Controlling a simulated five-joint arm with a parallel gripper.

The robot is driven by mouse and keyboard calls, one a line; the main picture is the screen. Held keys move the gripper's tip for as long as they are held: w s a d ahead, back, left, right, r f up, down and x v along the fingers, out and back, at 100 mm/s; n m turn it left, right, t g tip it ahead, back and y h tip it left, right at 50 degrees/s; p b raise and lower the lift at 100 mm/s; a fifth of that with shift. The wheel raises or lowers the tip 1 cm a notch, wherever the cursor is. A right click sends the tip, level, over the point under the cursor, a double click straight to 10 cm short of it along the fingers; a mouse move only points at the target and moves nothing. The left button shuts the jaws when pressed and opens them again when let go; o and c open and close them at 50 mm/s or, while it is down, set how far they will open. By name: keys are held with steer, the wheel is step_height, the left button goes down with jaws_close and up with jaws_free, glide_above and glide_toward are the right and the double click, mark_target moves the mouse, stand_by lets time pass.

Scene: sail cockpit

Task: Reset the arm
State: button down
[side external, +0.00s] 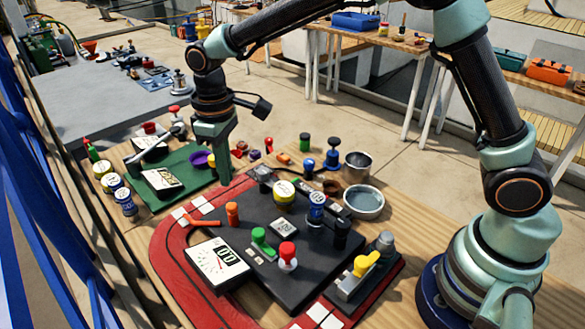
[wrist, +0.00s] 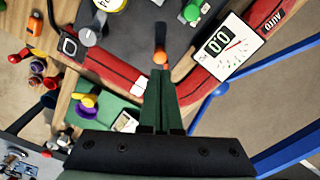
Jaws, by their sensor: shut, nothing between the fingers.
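My gripper (side external: 222,165) hangs from my dark arm above the workbench, pointing down near the right edge of the green mat (side external: 182,184). Its green fingers are together and hold nothing. In the wrist view the shut fingers of my gripper (wrist: 161,105) point at the orange knob (wrist: 160,57) on the dark panel (wrist: 135,40). They are above the red border, and I cannot tell the exact height. The arm rises from its base at the right of the side view and bends over the bench.
Cans (side external: 124,201) stand at the left. Blue rails (side external: 45,230) run along the left side.

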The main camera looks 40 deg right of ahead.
steer(key=shift+r, duration=0.15)
steer(key=shift+d+r, duration=0.3)
steer(key=s+d+r+m+t, duration=0.2)
steer(key=s+d+r, duration=0.3)
steer(key=d+r, duration=0.35)
steer(key=s+d+r+m+t, duration=0.1)
steer(key=s+d+m+t, duration=0.2)
steer(key=s+d, duration=0.6)
steer(key=shift+s+d+m+t, duration=0.2)
steer(key=shift+s+m+t, duration=0.1)
steer(key=shift+s+m, duration=0.2)
steer(key=c, duration=1.5)
jaws_free()
steer(key=shift+r, duration=0.15)
steer(key=shift+c, duration=0.2)
